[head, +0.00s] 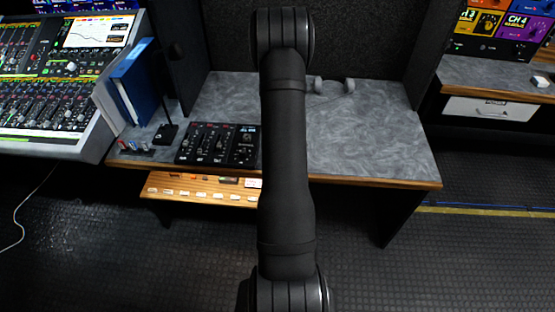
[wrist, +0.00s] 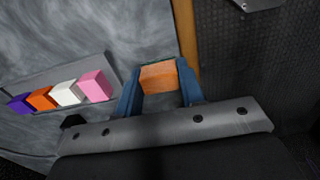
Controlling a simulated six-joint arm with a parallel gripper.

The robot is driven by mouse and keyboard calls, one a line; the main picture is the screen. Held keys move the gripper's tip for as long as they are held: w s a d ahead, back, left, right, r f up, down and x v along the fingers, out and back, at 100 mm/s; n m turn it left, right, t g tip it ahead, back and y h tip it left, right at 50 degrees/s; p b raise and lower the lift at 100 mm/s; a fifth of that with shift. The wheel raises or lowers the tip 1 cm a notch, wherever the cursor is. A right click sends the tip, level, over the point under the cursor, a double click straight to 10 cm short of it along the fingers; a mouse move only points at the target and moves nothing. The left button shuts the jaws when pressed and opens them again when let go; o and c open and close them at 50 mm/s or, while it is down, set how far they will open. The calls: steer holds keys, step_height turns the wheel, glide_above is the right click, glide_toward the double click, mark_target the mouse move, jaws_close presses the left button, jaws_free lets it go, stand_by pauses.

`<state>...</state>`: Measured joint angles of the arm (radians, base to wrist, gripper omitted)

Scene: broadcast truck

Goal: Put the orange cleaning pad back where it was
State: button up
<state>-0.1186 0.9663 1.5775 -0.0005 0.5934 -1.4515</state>
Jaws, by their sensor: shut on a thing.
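In the wrist view, my gripper (wrist: 159,80) is shut on an orange block-like pad (wrist: 158,76), held between its two blue fingers. The pad appears over the grey worktop close to its wooden edge; I cannot tell whether it touches the surface. To the left, a grey holder (wrist: 60,77) on the worktop carries a row of small blocks: purple (wrist: 20,103), another orange one (wrist: 39,98), white (wrist: 65,94) and pink (wrist: 95,86). In the head view my arm hides the gripper and the held pad.
The head view shows the grey desk (head: 372,140) with a black control panel (head: 218,145), a blue binder (head: 137,82) and light grey headphones (head: 332,86). A mixing console (head: 45,110) stands at the left. The desk right of my arm is mostly clear.

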steer(key=o, duration=1)
step_height(320, 180, up, 12)
steer(key=shift+r, duration=0.15)
step_height(320, 180, down, 12)
steer(key=shift+f, duration=0.25)
steer(key=shift+r, duration=1.25)
